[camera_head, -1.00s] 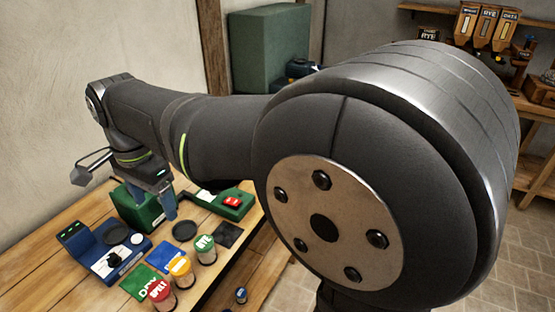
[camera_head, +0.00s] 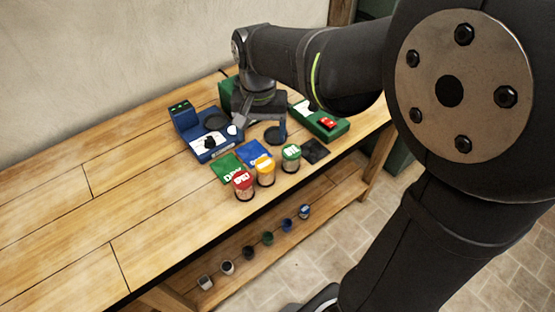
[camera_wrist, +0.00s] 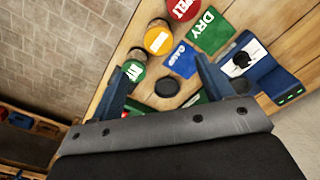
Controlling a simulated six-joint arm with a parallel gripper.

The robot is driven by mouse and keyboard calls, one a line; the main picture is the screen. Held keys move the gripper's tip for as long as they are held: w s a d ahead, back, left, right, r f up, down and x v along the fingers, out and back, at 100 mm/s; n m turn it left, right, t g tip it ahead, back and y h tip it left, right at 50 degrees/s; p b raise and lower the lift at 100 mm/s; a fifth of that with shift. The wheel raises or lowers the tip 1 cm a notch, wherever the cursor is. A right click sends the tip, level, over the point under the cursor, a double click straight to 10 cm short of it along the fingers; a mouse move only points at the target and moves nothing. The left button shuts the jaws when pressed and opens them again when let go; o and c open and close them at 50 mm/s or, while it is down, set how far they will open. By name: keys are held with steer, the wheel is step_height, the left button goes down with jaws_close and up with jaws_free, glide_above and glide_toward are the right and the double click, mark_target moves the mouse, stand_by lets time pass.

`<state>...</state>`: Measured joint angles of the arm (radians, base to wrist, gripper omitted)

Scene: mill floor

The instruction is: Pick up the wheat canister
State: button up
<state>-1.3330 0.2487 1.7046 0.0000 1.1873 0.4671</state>
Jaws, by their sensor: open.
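Three lidded canisters stand in a row on the wooden table. One has a red lid reading SPELT (camera_head: 243,186), one a yellow lid (camera_head: 265,172), one a green lid reading RYE (camera_head: 290,158). The yellow lid's word is too small to read, and no lid legibly says wheat. In the wrist view the yellow-lidded canister (camera_wrist: 158,38) lies above the fingertips, between the red (camera_wrist: 183,8) and green (camera_wrist: 134,68) lids. My gripper (camera_wrist: 160,78) is open and empty, with a black disc (camera_wrist: 167,87) between its blue fingers. It is apart from the yellow canister.
A blue device (camera_head: 205,140) stands left of my gripper, and a green device (camera_head: 320,124) right of it. Several small cups (camera_head: 268,238) stand on the lower shelf. The table's left side is clear.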

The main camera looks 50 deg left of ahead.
mark_target(265, 164)
step_height(265, 164, down, 10)
steer(key=shift+f, duration=0.25)
steer(key=shift+w+f, duration=0.2)
steer(key=shift+f, duration=1.15)
steer(key=shift+w+f, duration=0.15)
steer(key=shift+f, duration=1.2)
steer(key=shift+a, duration=0.1)
steer(key=c, duration=1.2)
steer(key=shift+r, duration=0.15)
